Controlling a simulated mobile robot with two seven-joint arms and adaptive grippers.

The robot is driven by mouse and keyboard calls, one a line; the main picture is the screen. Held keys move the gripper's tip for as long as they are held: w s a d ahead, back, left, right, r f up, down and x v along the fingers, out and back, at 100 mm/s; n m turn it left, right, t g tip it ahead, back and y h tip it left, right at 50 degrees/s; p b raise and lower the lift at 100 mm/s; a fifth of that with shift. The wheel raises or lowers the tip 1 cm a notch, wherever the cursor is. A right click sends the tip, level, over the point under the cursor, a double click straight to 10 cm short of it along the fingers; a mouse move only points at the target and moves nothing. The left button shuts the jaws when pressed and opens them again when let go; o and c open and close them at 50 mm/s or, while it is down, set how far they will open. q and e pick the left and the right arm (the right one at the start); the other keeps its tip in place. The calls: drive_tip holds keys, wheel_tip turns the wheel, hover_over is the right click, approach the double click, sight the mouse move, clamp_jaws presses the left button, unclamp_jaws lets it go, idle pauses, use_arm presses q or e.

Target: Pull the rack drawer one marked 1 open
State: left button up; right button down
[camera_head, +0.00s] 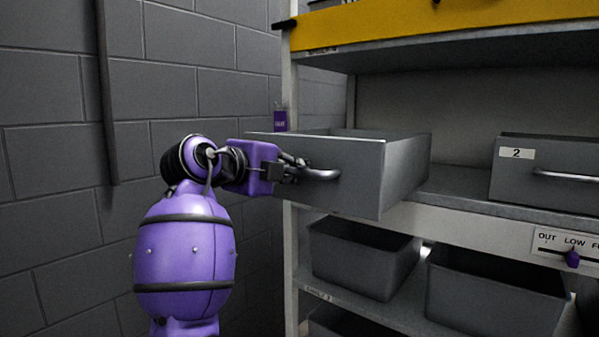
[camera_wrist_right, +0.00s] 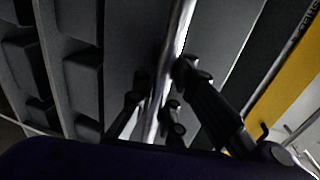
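A grey drawer (camera_head: 358,193) sticks well out from the rack's middle shelf in the head view. My left gripper is in neither view.
A drawer marked 2 (camera_head: 548,186) sits on the same shelf at right. Grey bins (camera_head: 362,262) stand on the shelf below. A slider panel (camera_head: 568,248) is on the shelf edge. A block wall (camera_head: 60,150) stands at left.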

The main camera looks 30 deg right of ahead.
drive_tip(key=shift+r+v, duration=0.2)
drive_tip(key=shift+v, duration=0.7)
drive_tip(key=c, duration=1.8)
unclamp_jaws()
drive_tip(key=shift+a, duration=0.25)
drive_tip(key=shift+o, duration=0.2)
drive_tip(key=shift+f, duration=0.15)
drive_tip(key=v, duration=1.2)
drive_tip(key=shift+s+d+f, duration=0.1)
drive_tip(key=shift+f, duration=0.05)
